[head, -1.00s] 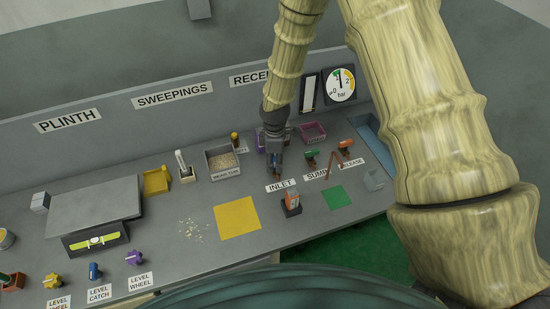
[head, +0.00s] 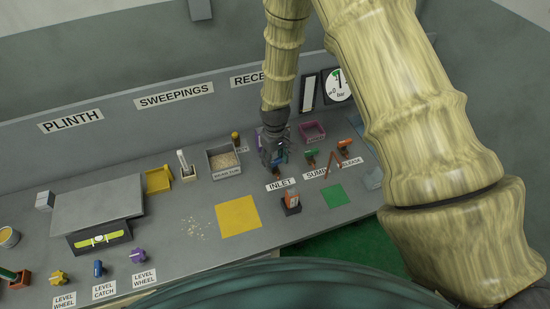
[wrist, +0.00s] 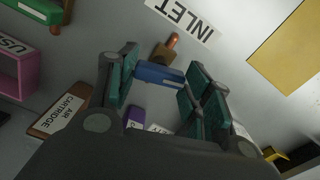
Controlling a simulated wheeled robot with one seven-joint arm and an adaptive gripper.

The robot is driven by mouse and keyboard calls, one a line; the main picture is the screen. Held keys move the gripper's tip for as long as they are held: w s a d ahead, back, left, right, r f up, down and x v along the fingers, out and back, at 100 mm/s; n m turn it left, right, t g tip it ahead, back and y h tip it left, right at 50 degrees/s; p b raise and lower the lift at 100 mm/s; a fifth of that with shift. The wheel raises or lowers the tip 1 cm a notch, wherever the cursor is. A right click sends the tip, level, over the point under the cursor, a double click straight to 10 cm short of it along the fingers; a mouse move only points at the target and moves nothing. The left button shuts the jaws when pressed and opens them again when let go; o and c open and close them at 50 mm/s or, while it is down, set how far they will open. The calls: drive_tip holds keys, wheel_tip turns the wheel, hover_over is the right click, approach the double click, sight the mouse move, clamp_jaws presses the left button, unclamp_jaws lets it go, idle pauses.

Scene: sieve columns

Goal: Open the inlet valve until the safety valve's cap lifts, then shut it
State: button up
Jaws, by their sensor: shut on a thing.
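My gripper (head: 276,158) is over the bench behind the INLET label (head: 281,184). In the wrist view my gripper (wrist: 162,84) is shut on the blue inlet valve handle (wrist: 157,75), which lies between its green pads. A brown block with an orange tip (wrist: 167,48) is beside the handle, towards the INLET label (wrist: 184,14). In the head view the gripper mostly hides the valve. A small brass-coloured fitting (head: 235,137), seemingly the safety valve, stands to the left; its label is partly hidden and I cannot tell if its cap is lifted. The pressure gauge (head: 339,84) has a near-upright needle.
The green SUMP handle (head: 310,154) and orange RELEASE handle (head: 343,144) are close on the right. A grey box of grains (head: 211,150) stands left. My arm covers the right side.

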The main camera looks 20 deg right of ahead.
sight(275, 161)
drive_tip(key=shift+w+r+m, duration=0.1)
drive_tip(key=shift+m, duration=1.4)
drive_tip(key=o, duration=1)
drive_tip(key=shift+d+r, duration=0.1)
drive_tip(key=shift+r, duration=5.85)
